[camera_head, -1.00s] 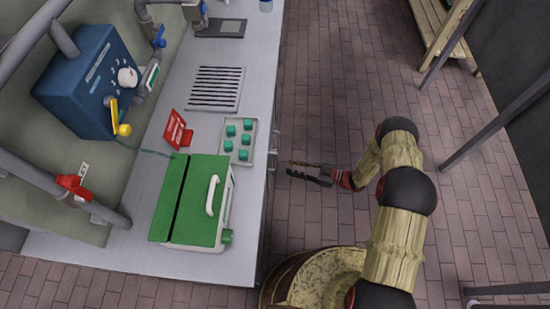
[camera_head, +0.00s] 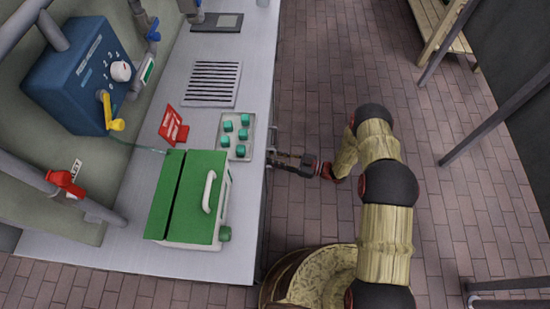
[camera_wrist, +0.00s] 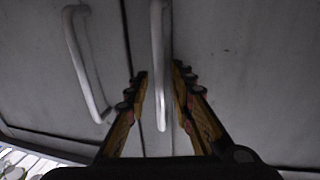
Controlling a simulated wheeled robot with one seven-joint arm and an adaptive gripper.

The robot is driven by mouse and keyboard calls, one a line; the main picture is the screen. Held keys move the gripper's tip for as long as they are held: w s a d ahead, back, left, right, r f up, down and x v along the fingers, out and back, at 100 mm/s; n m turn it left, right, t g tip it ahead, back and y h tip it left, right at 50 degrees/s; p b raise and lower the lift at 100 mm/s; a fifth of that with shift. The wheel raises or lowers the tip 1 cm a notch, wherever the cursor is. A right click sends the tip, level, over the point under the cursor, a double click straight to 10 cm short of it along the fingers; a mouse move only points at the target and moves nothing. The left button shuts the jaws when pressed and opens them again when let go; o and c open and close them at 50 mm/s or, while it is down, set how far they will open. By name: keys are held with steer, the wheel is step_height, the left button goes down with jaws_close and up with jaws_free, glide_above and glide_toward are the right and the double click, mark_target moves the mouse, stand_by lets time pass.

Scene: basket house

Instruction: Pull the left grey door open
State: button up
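The wrist view shows grey cabinet doors with two pale bar handles. The left grey door (camera_wrist: 35,65) carries the left handle (camera_wrist: 84,65). A second handle (camera_wrist: 158,50) stands to its right, past a dark vertical seam. My gripper (camera_wrist: 160,82) is open, with one finger on either side of this second handle; whether either finger touches it I cannot tell. In the head view my gripper (camera_head: 280,158) is at the cabinet's front, just below the counter edge. The door faces are hidden from above there.
Open brick floor (camera_head: 315,70) lies right of the counter. A wooden bench (camera_head: 445,35) stands far right.

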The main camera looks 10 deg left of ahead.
steer(key=shift+c, duration=0.8)
steer(key=c, duration=0.4)
jaws_close()
